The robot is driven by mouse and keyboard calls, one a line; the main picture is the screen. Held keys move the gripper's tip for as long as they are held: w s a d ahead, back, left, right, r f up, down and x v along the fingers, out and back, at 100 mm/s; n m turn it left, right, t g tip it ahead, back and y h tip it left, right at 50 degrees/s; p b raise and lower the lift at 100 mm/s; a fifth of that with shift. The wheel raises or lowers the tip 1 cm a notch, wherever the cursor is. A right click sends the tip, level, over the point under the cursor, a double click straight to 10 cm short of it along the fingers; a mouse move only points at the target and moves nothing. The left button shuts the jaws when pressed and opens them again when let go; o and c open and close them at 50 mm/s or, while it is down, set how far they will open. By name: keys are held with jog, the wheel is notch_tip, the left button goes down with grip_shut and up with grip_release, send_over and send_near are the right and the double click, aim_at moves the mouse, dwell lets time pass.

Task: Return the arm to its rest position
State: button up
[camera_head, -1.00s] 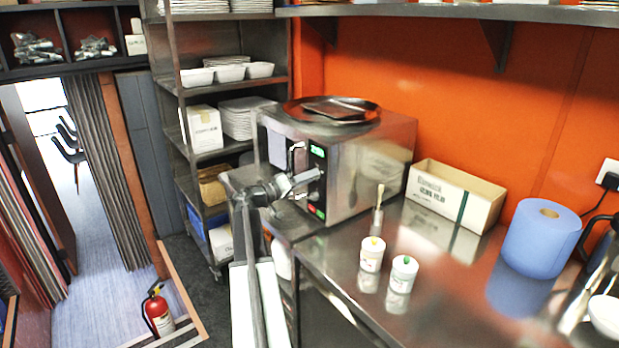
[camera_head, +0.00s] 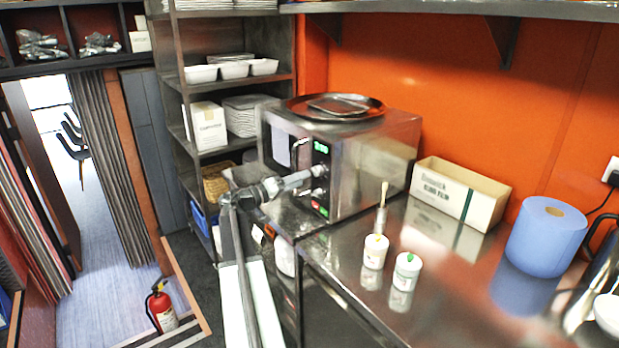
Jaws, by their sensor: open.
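My arm rises from the bottom of the view, bends at a joint and reaches right in front of the microwave oven. My gripper (camera_head: 321,181) is at its end, small in the view, open, with nothing seen in it. It overlaps the front panel of the steel microwave (camera_head: 372,165); I cannot tell whether it touches. A dark round tray (camera_head: 366,113) lies on top of the microwave.
The steel counter (camera_head: 440,303) holds two white tubs (camera_head: 375,252) (camera_head: 406,273), a brush (camera_head: 382,205), an open carton (camera_head: 455,193) and a blue paper roll (camera_head: 545,236). A shelf rack (camera_head: 187,125) stands behind. A fire extinguisher (camera_head: 161,309) stands on the floor at left.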

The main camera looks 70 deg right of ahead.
jog(key=shift+v, duration=0.95)
